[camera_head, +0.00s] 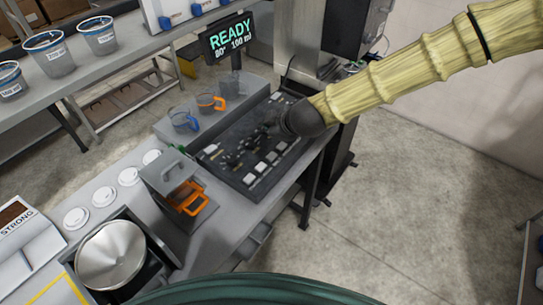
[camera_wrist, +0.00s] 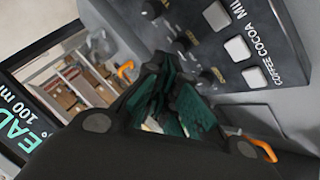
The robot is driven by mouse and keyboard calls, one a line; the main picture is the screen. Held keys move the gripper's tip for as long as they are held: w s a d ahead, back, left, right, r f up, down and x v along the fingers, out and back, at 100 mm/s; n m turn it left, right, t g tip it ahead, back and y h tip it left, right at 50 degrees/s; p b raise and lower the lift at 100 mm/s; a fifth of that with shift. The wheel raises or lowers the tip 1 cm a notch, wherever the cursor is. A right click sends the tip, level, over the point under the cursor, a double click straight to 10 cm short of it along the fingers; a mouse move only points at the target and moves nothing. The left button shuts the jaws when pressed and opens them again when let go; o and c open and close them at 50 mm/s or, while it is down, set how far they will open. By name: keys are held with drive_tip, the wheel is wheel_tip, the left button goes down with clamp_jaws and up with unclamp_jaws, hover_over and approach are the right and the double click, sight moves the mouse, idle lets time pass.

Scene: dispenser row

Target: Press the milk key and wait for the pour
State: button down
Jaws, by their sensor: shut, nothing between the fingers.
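The control panel (camera_head: 225,172) carries dark knobs and a row of white square keys. The display (camera_head: 228,38) reads "READY", 80° and 100 ml.
An orange-handled cup (camera_head: 210,103) and a blue-handled cup (camera_head: 184,121) stand behind the panel. An orange-handled vessel (camera_head: 187,198) is at the small grey unit left of the panel. A metal bowl (camera_head: 110,254) is at lower left. Floor at right is mostly clear.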

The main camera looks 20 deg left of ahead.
sight(269, 157)
drive_tip(key=shift+f+b, duration=2.75)
drive_tip(key=shift+f, duration=1.4)
drive_tip(key=shift+f, duration=0.2)
drive_tip(key=shift+f, duration=0.2)
drive_tip(key=shift+f+b, duration=0.5)
drive_tip(key=shift+r, duration=0.15)
drive_tip(key=shift+r+p, duration=0.65)
drive_tip(key=shift+r, duration=0.1)
drive_tip(key=shift+r, duration=0.1)
drive_tip(key=shift+r+p, duration=1.75)
drive_tip(key=shift+r, duration=0.7)
